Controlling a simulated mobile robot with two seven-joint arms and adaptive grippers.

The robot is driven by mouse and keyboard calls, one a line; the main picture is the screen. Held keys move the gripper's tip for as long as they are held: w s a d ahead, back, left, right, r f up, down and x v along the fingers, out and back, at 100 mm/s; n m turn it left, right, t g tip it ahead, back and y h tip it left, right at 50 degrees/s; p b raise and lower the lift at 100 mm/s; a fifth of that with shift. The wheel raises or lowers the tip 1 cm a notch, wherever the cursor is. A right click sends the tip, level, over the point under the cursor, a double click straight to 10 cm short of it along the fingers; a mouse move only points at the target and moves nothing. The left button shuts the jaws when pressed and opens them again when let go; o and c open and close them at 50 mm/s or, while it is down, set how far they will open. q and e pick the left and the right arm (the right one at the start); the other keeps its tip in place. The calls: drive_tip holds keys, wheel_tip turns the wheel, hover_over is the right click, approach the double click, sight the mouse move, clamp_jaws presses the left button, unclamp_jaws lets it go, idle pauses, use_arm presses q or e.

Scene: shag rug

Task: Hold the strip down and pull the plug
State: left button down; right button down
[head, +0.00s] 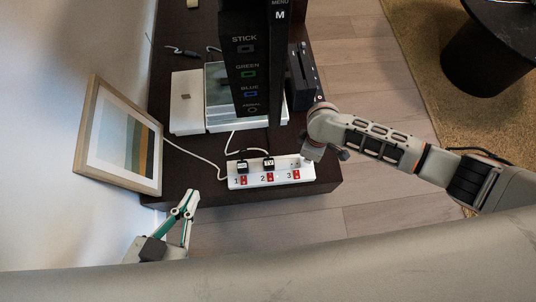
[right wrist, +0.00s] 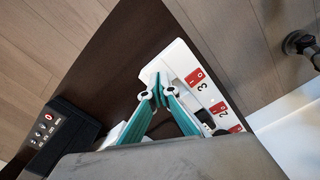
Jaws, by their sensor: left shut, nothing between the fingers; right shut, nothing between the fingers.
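The white power strip (head: 283,179) lies along the near edge of the dark furniture top, with numbers 1, 2, 3 and red switches. A black plug (head: 242,167) sits at position 1 and another, labelled TV (head: 268,163), at position 2. No black plug shows at position 3. My left gripper (head: 192,196) is shut and empty, left of the strip and apart from it. My right gripper (right wrist: 157,92) is shut, its fingertips over the strip's number 3 end (right wrist: 203,86); I cannot tell if they touch. In the head view it is mostly hidden by its wrist.
White cables (head: 198,157) run from the strip. A tall black labelled panel (head: 248,60) and white boxes (head: 186,108) stand behind it. A framed picture (head: 120,137) leans at left. A black box (head: 303,75) is at right, beyond the strip. Bare wood floor (head: 390,215) lies in front.

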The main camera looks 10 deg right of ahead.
use_arm(q)
drive_tip(key=shift+s+f+b, duration=0.25)
drive_tip(key=shift+f+b, duration=0.05)
drive_tip(key=shift+f, duration=0.25)
use_arm(e)
drive_tip(key=shift+f, duration=0.85)
drive_tip(key=shift+r, duration=0.1)
idle(0.6)
